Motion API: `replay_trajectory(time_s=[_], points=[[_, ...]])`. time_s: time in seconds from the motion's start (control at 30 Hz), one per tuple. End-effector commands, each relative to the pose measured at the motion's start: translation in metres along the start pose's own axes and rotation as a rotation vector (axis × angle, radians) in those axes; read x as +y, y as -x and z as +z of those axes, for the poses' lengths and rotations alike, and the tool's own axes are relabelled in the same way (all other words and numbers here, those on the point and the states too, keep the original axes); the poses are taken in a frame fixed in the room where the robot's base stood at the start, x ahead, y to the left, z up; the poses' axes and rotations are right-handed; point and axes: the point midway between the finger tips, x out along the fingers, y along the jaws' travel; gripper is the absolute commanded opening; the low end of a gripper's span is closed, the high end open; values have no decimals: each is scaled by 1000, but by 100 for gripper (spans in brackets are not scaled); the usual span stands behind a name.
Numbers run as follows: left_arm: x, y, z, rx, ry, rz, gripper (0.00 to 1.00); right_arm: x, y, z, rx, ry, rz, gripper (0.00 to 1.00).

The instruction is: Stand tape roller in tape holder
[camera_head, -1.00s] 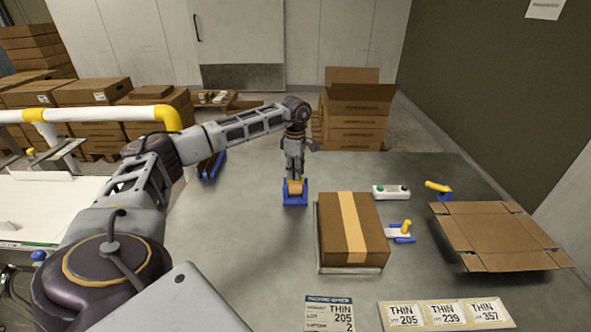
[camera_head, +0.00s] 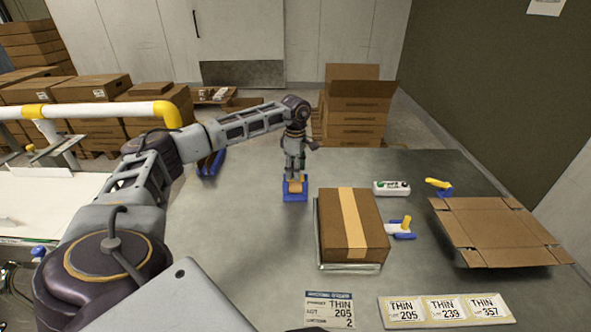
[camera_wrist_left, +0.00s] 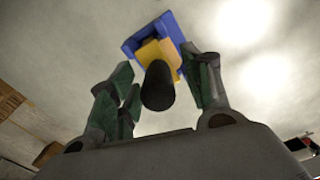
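A blue tape holder (camera_head: 294,197) stands on the grey table left of the closed carton. The tape roller, with a tan and yellow body (camera_head: 295,186), sits at the holder and looks upright. In the left wrist view the roller's dark, round handle (camera_wrist_left: 157,87) points toward the camera, with the blue holder (camera_wrist_left: 178,27) behind it. My left gripper (camera_head: 294,174) is right above the holder. Its green-padded fingers (camera_wrist_left: 160,88) are on either side of the handle, with a visible gap on each side. How deep the roller sits in the holder is hidden. My right gripper is not in view.
A taped carton (camera_head: 330,230) stands just right of the holder. Beyond it are a white button box (camera_head: 391,188), a blue-and-yellow tool (camera_head: 401,229), another yellow-handled tool (camera_head: 438,186) and a flattened carton (camera_head: 500,235). Label cards (camera_head: 445,310) lie in front.

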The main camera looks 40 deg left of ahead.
Motion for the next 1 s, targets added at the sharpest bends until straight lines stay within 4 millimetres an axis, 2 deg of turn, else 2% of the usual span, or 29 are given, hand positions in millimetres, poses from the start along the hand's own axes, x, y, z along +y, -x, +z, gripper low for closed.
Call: replay_trajectory(time_s=[0.27, 0.47, 0.67, 1.0], points=[[0, 1, 0, 0, 0, -1, 49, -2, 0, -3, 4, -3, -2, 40], [0, 10, 0, -1, 0, 1, 49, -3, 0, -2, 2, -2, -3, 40], [0, 33, 0, -1, 0, 1, 49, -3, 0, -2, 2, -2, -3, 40], [1, 84, 1, -1, -1, 1, 49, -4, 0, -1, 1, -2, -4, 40]])
